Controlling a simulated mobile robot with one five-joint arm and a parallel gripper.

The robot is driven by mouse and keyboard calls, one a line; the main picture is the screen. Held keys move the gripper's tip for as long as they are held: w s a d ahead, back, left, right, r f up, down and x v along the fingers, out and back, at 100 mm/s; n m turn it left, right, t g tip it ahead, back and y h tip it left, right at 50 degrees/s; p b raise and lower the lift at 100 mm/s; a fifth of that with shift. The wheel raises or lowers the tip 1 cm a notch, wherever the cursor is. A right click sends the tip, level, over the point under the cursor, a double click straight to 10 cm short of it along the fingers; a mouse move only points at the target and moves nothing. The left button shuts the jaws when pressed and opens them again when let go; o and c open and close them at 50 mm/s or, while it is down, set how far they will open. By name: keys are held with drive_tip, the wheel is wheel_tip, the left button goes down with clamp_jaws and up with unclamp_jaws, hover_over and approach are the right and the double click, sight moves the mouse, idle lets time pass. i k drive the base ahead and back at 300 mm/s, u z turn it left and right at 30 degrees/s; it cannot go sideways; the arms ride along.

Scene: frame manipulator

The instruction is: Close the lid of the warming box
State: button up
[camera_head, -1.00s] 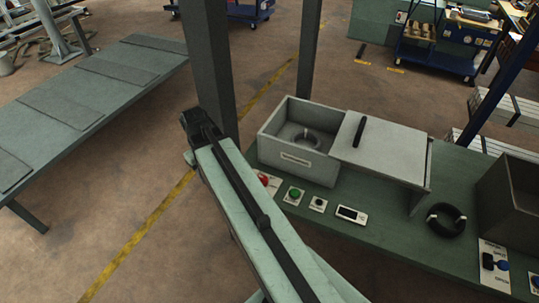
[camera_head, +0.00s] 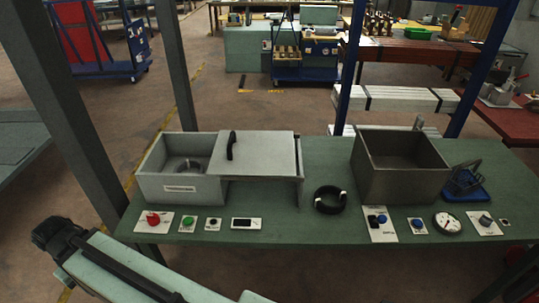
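The warming box (camera_head: 181,188) is a light grey open-topped box with a label on its front, at the left of the green table. A dark ring (camera_head: 184,166) lies inside it. The lid (camera_head: 264,156) is a flat grey plate with a black handle (camera_head: 231,146) near its left edge. The lid sits to the right of the opening, over a stand at its right end, so most of the box is uncovered. My arm shows at the lower left, in front of the table and apart from box and lid. I cannot make out gripper fingers.
A red button (camera_head: 153,219), green button (camera_head: 188,222) and small display (camera_head: 245,223) line the table's front edge. A black coil (camera_head: 329,200) lies right of the lid's stand. A dark open bin (camera_head: 399,170) stands farther right. A grey post (camera_head: 172,75) rises behind the box.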

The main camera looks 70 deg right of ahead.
sight(237, 153)
drive_tip(key=u, duration=1.45)
drive_tip(key=i, duration=2.25)
drive_tip(key=z, duration=4.6)
drive_tip(key=i, duration=1.05)
drive_tip(key=z, duration=0.05)
